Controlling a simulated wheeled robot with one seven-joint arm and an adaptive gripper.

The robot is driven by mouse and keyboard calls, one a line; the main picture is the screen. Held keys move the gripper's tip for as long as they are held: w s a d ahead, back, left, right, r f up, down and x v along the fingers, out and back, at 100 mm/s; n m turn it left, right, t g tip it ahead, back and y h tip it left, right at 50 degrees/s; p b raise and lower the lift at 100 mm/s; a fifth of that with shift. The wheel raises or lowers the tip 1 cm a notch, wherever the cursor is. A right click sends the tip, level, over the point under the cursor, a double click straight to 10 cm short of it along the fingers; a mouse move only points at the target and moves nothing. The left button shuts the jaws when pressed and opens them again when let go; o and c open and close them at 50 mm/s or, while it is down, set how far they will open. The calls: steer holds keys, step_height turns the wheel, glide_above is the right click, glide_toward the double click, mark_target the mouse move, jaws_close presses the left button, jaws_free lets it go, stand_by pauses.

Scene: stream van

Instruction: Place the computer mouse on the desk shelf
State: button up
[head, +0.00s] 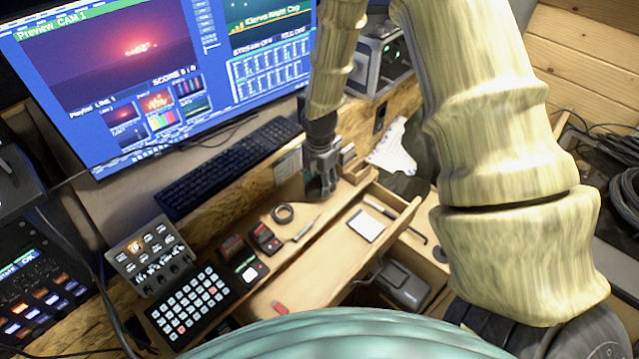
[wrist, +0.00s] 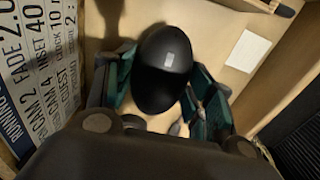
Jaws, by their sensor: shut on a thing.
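The computer mouse (wrist: 163,72) is black and rounded, with a small grey wheel mark. In the wrist view it sits between the green-padded fingers of my gripper (wrist: 160,95), which are shut on it. In the head view my gripper (head: 320,182) is over the wooden desk, at the far end of the pale tray area; I cannot make out the mouse there. A raised shelf (head: 125,200) with a rough chipboard front runs along the back, below the monitor, and holds a black keyboard (head: 225,165). My gripper is to the right of the keyboard.
A roll of tape (head: 283,213), a control panel (head: 153,256) and a keypad (head: 190,305) stand on the desk to the left. An open drawer (head: 400,222) holds a white notepad (head: 366,226). A large monitor (head: 150,75) rises behind. A printed label sheet (wrist: 40,65) is close on the left.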

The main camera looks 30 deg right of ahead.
mark_target(319, 180)
steer(key=shift+f, duration=0.9)
steer(key=shift+f, duration=0.15)
steer(key=o, duration=1.1)
steer(key=shift+c, duration=0.2)
steer(key=shift+r+b, duration=1.3)
steer(key=shift+r, duration=4.85)
